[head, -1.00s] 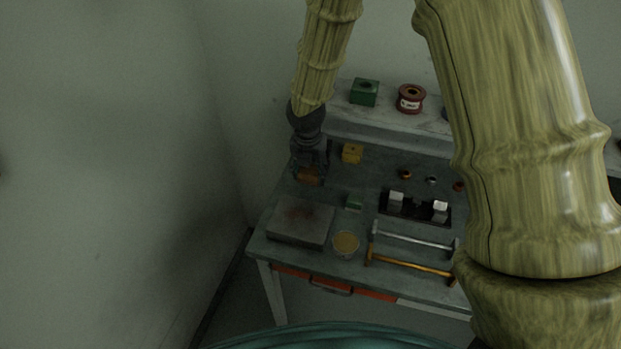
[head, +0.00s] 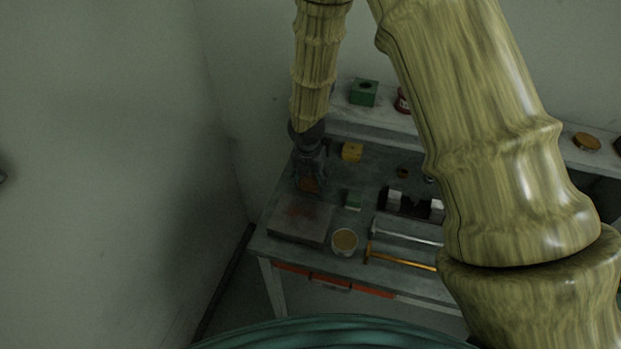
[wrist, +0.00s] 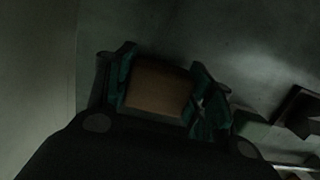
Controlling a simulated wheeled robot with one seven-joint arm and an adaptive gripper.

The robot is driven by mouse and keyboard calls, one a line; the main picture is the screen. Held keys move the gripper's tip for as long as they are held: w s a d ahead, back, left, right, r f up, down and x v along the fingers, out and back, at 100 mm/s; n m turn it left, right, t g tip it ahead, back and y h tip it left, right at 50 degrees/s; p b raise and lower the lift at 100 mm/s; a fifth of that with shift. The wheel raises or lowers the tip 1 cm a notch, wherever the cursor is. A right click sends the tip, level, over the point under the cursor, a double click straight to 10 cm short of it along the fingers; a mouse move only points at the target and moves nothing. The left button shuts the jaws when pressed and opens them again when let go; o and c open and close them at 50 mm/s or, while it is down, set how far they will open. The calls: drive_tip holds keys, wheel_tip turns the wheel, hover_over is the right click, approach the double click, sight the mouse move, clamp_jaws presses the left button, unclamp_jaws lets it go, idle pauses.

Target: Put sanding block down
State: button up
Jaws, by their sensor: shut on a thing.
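The sanding block (wrist: 157,90) is a brown block between the two green-padded fingers of my gripper (wrist: 160,92) in the wrist view. My gripper is shut on it. In the head view my gripper (head: 309,182) points down over the back left part of the workbench, with the brown block (head: 308,186) at its fingertips. I cannot tell whether the block touches the bench top.
A flat grey plate (head: 300,221) lies just in front of my gripper. A yellow block (head: 352,152) and a green block (head: 353,200) stand to its right. The wall is close on the left.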

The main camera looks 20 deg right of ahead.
sight(311, 178)
drive_tip(key=shift+f, duration=0.4)
drive_tip(key=o, duration=1.3)
drive_tip(key=shift+r, duration=0.1)
drive_tip(key=shift+s+r+b, duration=0.2)
drive_tip(key=shift+r+b, duration=1.4)
drive_tip(key=shift+r, duration=1.1)
drive_tip(key=shift+s+a+r+b, duration=0.1)
drive_tip(key=shift+s+r+b, duration=0.05)
drive_tip(key=shift+r, duration=0.85)
drive_tip(key=shift+s+a+r+b, duration=0.1)
drive_tip(key=shift+r+b, duration=0.05)
drive_tip(key=shift+r, duration=0.85)
drive_tip(key=shift+s+a+r+b, duration=0.1)
drive_tip(key=shift+s+r+b, duration=0.05)
drive_tip(key=shift+r, duration=0.85)
